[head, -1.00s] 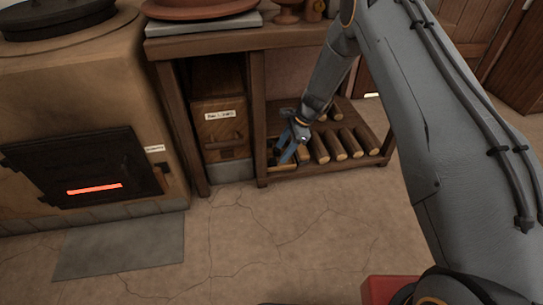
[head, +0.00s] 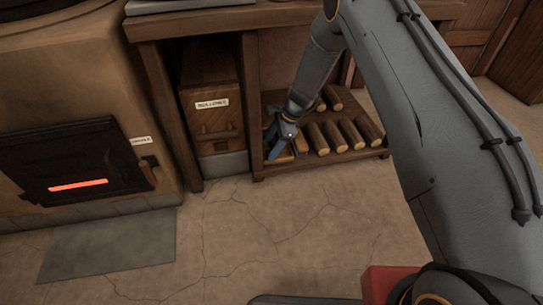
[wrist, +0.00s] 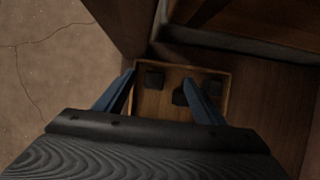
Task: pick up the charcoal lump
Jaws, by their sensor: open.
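One lump (wrist: 154,78) lies between my open fingers, farther in than the tips. In the head view my gripper (head: 271,146) is at the left end of the bench's low shelf; the lumps cannot be made out there.
Several cut logs (head: 335,135) lie on the low shelf (head: 330,163), right of my gripper. A labelled wooden bin (head: 213,110) stands left of it behind a bench post. A stove with a glowing slot (head: 78,185) is at the left. The floor in front (head: 270,235) is clear.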

